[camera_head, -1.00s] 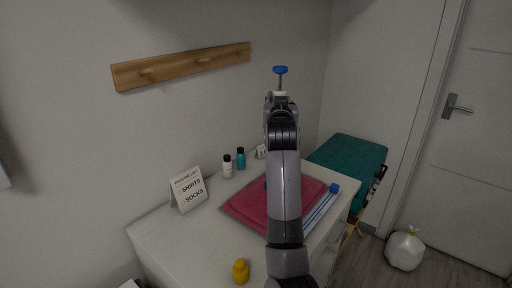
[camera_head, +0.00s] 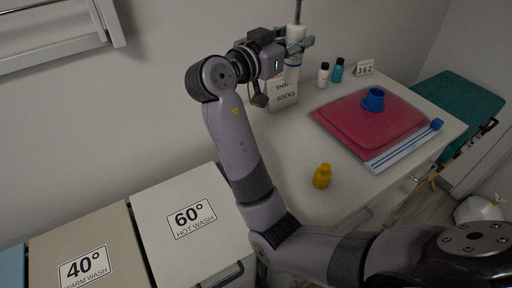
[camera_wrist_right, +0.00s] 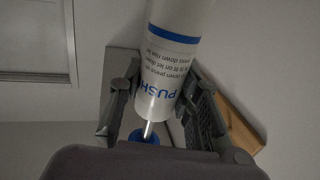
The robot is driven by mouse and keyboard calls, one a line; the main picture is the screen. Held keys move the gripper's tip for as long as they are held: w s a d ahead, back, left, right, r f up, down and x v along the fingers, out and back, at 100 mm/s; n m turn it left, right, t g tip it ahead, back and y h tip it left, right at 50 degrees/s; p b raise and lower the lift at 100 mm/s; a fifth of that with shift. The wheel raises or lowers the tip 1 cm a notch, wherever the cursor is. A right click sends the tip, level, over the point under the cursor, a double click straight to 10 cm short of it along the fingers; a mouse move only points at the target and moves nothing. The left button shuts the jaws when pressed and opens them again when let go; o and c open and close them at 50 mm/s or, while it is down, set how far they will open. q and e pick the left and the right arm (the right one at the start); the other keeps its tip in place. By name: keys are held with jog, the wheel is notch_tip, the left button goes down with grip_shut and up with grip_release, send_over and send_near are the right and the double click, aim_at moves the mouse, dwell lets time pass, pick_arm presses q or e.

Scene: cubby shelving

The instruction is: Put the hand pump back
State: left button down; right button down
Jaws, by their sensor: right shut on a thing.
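The hand pump (camera_head: 294,36) is a white cylinder with a thin rod rising out of the top of the head view. In the wrist view the pump (camera_wrist_right: 173,50) shows a blue band and the word PUSH, with a rod and a blue part (camera_wrist_right: 148,136) at its lower end. My right gripper (camera_head: 300,45) is shut on the pump and holds it roughly upright beside the wall, in front of the packing-list card (camera_head: 284,95), partly hiding it. Its fingers flank the pump in the wrist view (camera_wrist_right: 160,105). My left gripper is not in view.
A red bag (camera_head: 350,125) with a blue round valve (camera_head: 373,98) and blue slider lies on the white cabinet top (camera_head: 290,165). Two small bottles (camera_head: 323,75), a number sign (camera_head: 364,68) and a yellow bottle (camera_head: 322,176) stand there. Laundry bins (camera_head: 190,215) are at lower left.

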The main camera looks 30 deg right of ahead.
jog(key=shift+s+a+f+g, duration=0.3)
jog(key=shift+s+a+f, duration=0.1)
jog(key=shift+a+f, duration=0.25)
notch_tip(320, 180, down, 19)
jog(key=shift+r+p, duration=0.15)
jog(key=shift+p, duration=0.5)
jog(key=c, duration=1.2)
grip_release()
